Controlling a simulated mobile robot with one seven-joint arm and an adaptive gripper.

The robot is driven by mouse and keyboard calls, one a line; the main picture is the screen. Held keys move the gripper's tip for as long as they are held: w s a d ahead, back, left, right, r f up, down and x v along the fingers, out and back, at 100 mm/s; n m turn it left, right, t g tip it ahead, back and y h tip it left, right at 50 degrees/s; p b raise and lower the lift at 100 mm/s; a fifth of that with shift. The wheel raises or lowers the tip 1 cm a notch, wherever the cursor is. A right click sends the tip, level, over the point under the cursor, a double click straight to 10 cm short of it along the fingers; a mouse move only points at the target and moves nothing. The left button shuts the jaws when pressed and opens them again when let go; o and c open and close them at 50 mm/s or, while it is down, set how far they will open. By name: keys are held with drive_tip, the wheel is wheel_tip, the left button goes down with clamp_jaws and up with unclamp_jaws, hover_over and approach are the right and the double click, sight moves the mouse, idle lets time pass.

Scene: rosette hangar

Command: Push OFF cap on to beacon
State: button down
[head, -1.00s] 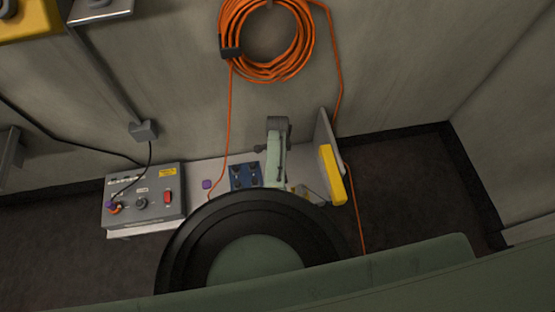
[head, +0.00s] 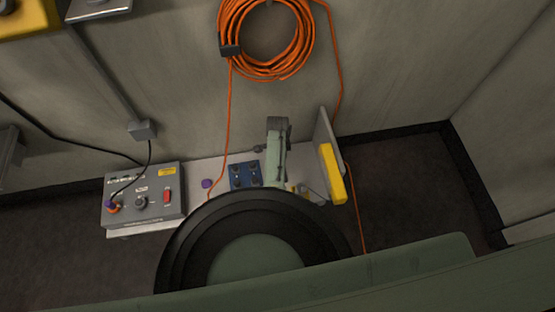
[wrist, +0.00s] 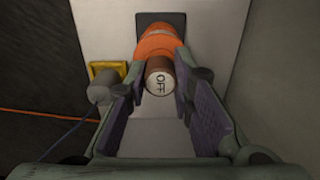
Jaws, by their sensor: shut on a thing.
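The OFF cap (wrist: 160,82) is a brown round piece with "OFF" on its pale face, which is turned toward the wrist camera. My gripper (wrist: 162,80) is shut on it, with a purple-padded finger on each side. The beacon (wrist: 155,42) is orange and sits on a dark base, directly beyond the cap in line with it. The cap overlaps the beacon in this view, so I cannot tell whether it is seated. In the head view my own arm hides the beacon and the cap.
A grey plug (wrist: 102,88) with a cord stands by a yellow socket (wrist: 108,69), left of my gripper. In the head view are a grey control box (head: 143,195), a blue block with knobs (head: 245,175), an upright yellow-edged panel (head: 332,172) and a coiled orange cable (head: 230,30).

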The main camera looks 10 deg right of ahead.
drive_tip(key=c, duration=1.3)
unclamp_jaws()
wheel_tip(320, 180, up, 12)
drive_tip(key=shift+s, duration=0.1)
